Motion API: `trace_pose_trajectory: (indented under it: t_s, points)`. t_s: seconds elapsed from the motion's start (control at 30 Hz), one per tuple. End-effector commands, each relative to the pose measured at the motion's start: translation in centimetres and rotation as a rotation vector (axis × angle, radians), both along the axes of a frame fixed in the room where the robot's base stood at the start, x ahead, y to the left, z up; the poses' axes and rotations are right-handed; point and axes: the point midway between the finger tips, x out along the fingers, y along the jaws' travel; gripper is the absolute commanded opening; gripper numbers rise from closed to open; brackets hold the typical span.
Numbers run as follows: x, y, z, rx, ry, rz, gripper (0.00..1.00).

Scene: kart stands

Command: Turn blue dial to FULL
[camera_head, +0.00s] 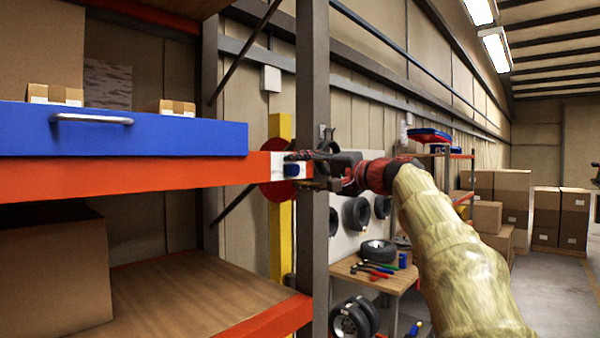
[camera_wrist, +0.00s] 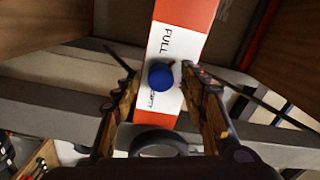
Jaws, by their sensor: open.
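The blue dial (camera_wrist: 161,76) sits on a white label plate (camera_wrist: 171,42) on the end of the orange shelf beam. In the wrist view the word FULL stands at the plate's upper part and another word, probably EMPTY, is partly hidden by the dial. A small red mark shows at the dial's upper right edge. My gripper (camera_wrist: 158,85) is open, with one finger on each side of the dial and no clear contact. In the head view the dial (camera_head: 291,170) is at the beam's right end, and my gripper (camera_head: 298,168) reaches it from the right.
The orange beam (camera_head: 130,180) runs left under a blue drawer (camera_head: 120,130) with a metal handle. A grey rack post (camera_head: 313,120) stands right by the dial. A workbench (camera_head: 375,272) with tyres and tools is behind my arm. Open floor lies at the right.

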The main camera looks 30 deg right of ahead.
Motion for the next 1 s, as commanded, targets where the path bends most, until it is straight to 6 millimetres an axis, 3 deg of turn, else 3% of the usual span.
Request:
trace_pose_trajectory:
  t_s: [0.17,0.7,1.0]
  points:
    - [-1.1,-0.5,0.1,0.000,-0.001,-0.003,0.43]
    - [-10.1,-3.9,-0.2,-0.001,0.000,-0.003,0.43]
    - [-11.2,-4.2,-0.3,0.001,0.000,0.000,0.43]
